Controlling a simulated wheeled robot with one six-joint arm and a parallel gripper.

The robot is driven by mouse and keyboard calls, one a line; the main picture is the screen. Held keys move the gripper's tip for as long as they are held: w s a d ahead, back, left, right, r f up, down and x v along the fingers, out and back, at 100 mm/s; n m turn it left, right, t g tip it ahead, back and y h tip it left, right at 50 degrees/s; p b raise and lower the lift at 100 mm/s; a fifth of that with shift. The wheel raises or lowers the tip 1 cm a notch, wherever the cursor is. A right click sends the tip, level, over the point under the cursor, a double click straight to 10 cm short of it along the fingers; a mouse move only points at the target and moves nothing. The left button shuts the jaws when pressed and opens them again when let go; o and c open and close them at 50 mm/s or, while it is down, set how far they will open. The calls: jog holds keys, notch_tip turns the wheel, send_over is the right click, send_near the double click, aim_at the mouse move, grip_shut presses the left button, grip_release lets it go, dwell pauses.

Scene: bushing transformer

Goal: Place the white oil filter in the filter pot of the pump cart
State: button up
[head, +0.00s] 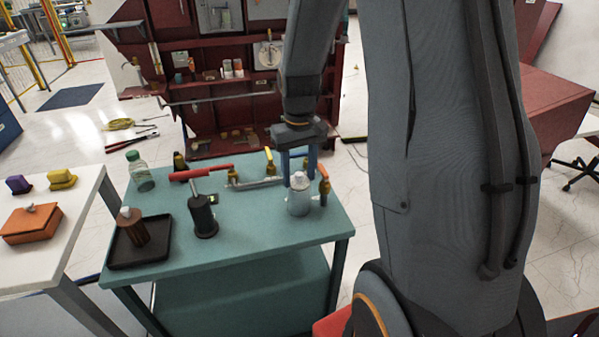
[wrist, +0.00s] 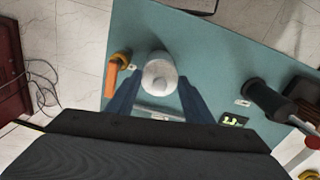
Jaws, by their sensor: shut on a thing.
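My gripper (head: 298,170) points straight down over the right part of the teal cart (head: 265,222), its blue fingers on either side of a white, round-topped piece. I take this as the white oil filter (head: 299,180); in the wrist view its pale disc-like top (wrist: 160,74) sits between the fingertips (wrist: 160,88). The gripper is shut on it. A pale grey cylinder, likely the filter pot (head: 299,204), stands upright directly below. The filter seems to be at or inside its mouth; I cannot tell how deep, and the pot is mostly hidden in the wrist view.
An orange-handled valve (head: 324,187) stands close right of the pot. A pipe with yellow and blue valve handles (head: 268,163) lies behind. A black pump with a red handle (head: 203,212), a black tray (head: 152,252) with a brown bottle and a green-capped bottle (head: 140,172) stand left.

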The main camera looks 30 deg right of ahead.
jog(key=shift+f, duration=0.35)
jog(key=o, duration=1.4)
notch_tip(320, 180, up, 12)
jog(key=b, duration=0.3)
jog(key=shift+n+t, duration=0.3)
jog(key=shift+t, duration=0.5)
jog(key=s+a+f, duration=0.3)
jog(key=s, duration=0.1)
jog(key=s+a+f, duration=0.3)
jog(key=s+f, duration=0.1)
jog(key=s+a+f, duration=0.3)
jog(key=s+a, duration=0.1)
jog(key=shift+f, duration=0.3)
